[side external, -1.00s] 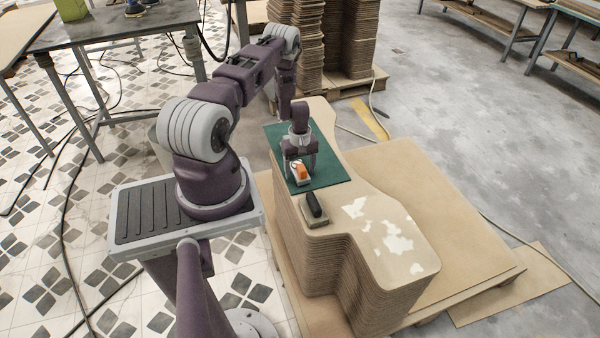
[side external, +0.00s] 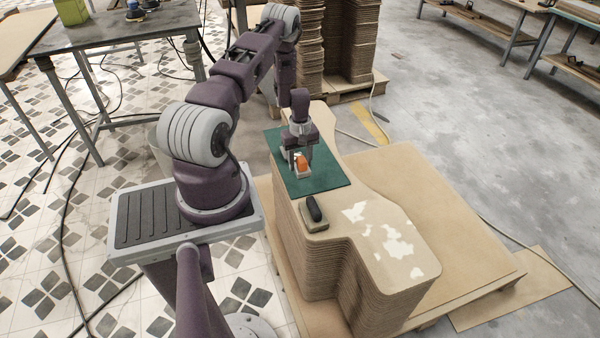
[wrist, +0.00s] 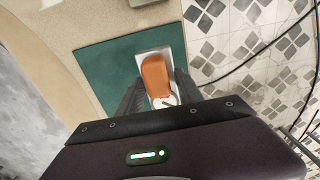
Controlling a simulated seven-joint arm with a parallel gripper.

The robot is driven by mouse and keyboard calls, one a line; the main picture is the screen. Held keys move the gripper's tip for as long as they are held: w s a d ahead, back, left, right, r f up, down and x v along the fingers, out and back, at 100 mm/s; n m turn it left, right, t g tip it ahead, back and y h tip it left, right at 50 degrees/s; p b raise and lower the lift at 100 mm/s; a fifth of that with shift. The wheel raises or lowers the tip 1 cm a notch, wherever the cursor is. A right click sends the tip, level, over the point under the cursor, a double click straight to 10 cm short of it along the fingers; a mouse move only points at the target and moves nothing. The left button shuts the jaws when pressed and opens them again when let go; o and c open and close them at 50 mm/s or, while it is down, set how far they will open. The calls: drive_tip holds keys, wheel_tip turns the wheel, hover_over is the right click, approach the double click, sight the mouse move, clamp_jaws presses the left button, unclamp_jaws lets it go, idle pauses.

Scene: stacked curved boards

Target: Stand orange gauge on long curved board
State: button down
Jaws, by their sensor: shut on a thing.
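The orange gauge (side external: 302,163) has an orange body and a pale metal base; it also shows in the wrist view (wrist: 155,76). My gripper (side external: 300,168) is shut on the gauge, with one dark finger on each side of it in the wrist view (wrist: 159,88). The gauge is over the green mat (side external: 326,182); whether its base touches the mat is hard to tell. The long curved board (side external: 345,215) is the top of a tall stack, and the mat lies on its far part. The fingers partly hide the gauge.
A block with a black handle (side external: 314,213) sits on the board in front of the mat. Pale patches (side external: 385,232) mark the board's near end, which is otherwise clear. More stacked boards (side external: 345,45) stand behind.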

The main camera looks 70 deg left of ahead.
drive_tip(key=r, duration=0.3)
drive_tip(key=w+r, duration=0.1)
drive_tip(key=shift+w+d+r, duration=0.1)
drive_tip(key=shift+d+r, duration=0.05)
drive_tip(key=shift+d, duration=0.25)
drive_tip(key=w+d, duration=1.1)
hover_over(395, 239)
wheel_tip(395, 239, down, 2)
drive_tip(key=shift+d+f, duration=0.1)
drive_tip(key=shift+f, duration=0.05)
drive_tip(key=shift+f, duration=3.5)
drive_tip(key=shift+f, duration=0.5)
drive_tip(key=c, duration=0.7)
unclamp_jaws()
